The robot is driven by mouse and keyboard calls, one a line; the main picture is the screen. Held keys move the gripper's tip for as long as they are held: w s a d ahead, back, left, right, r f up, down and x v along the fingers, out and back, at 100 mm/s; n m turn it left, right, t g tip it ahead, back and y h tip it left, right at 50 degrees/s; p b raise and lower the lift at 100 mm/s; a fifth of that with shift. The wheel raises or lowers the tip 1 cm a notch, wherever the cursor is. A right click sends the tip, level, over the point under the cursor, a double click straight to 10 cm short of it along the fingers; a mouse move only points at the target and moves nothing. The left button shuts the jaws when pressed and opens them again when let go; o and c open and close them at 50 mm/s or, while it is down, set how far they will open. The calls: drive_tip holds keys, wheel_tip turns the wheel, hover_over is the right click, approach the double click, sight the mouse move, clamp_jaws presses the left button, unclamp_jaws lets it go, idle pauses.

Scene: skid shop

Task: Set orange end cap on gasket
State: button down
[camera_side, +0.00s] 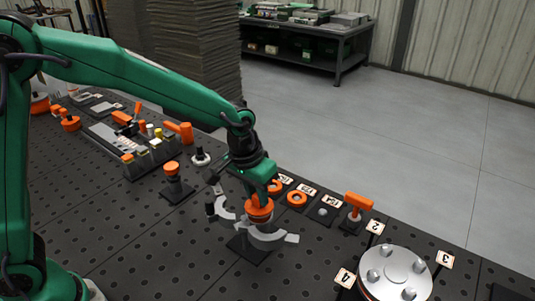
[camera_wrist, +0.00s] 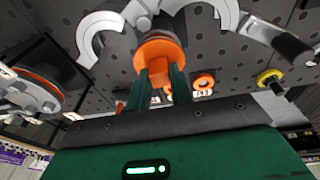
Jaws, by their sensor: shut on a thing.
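The orange end cap (camera_side: 259,212) is a round flanged piece with a narrower top. My gripper (camera_side: 263,193) is shut on it from above. In the wrist view the cap (camera_wrist: 160,46) sits between the two green fingers of my gripper (camera_wrist: 160,78). The cap is above a dark square base (camera_side: 248,250), between the curved arms of an open grey clamp (camera_side: 266,238). The clamp also shows in the wrist view (camera_wrist: 95,30). I cannot make out the gasket under the cap, nor tell whether the cap touches anything below it.
An orange ring (camera_side: 297,198) lies by numbered tags behind the clamp. An orange T-handle (camera_side: 357,204) stands to the right. A silver round lid (camera_side: 398,272) with knobs is at front right. An orange-topped post (camera_side: 173,180) stands left. The front middle of the perforated table is clear.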

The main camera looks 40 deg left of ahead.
drive_tip(key=shift+f, duration=0.45)
idle(0.3)
drive_tip(key=c, duration=0.9)
unclamp_jaws()
drive_tip(key=shift+r, duration=0.2)
drive_tip(key=shift+s+a+r, duration=0.1)
drive_tip(key=shift+s+r, duration=0.05)
drive_tip(key=shift+r, duration=0.5)
drive_tip(key=shift+s+r, duration=0.1)
drive_tip(key=shift+r, duration=0.55)
drive_tip(key=shift+r, duration=0.1)
drive_tip(key=shift+r, duration=1.9)
